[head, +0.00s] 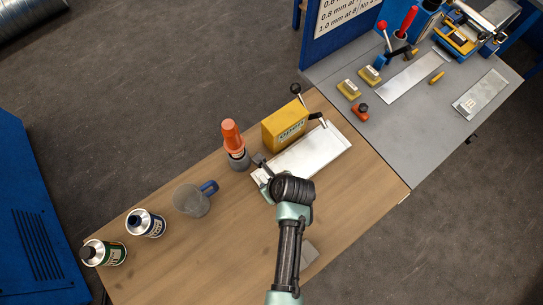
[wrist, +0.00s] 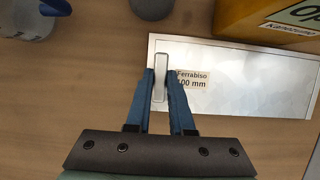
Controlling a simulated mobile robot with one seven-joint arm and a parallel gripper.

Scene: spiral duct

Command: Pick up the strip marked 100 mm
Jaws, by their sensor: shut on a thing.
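The strip marked 100 mm (wrist: 230,85) is a flat, shiny metal sheet with a printed label next to a raised pale grip bar (wrist: 159,76) at its left end. In the head view the strip (head: 312,155) lies along the wooden bench beside the yellow box. My gripper (wrist: 160,78) has its two blue fingers on either side of the grip bar, closed on it. In the head view my gripper (head: 262,174) is at the strip's near-left end, partly hidden by my wrist. I cannot tell any gap between strip and bench.
The yellow box (head: 284,125) with a lever stands against the strip's far side. An orange-topped bottle (head: 233,140), a jug (head: 191,200) and two cans (head: 145,223) stand to the left. The grey bench (head: 400,145) at right holds tools and other metal strips.

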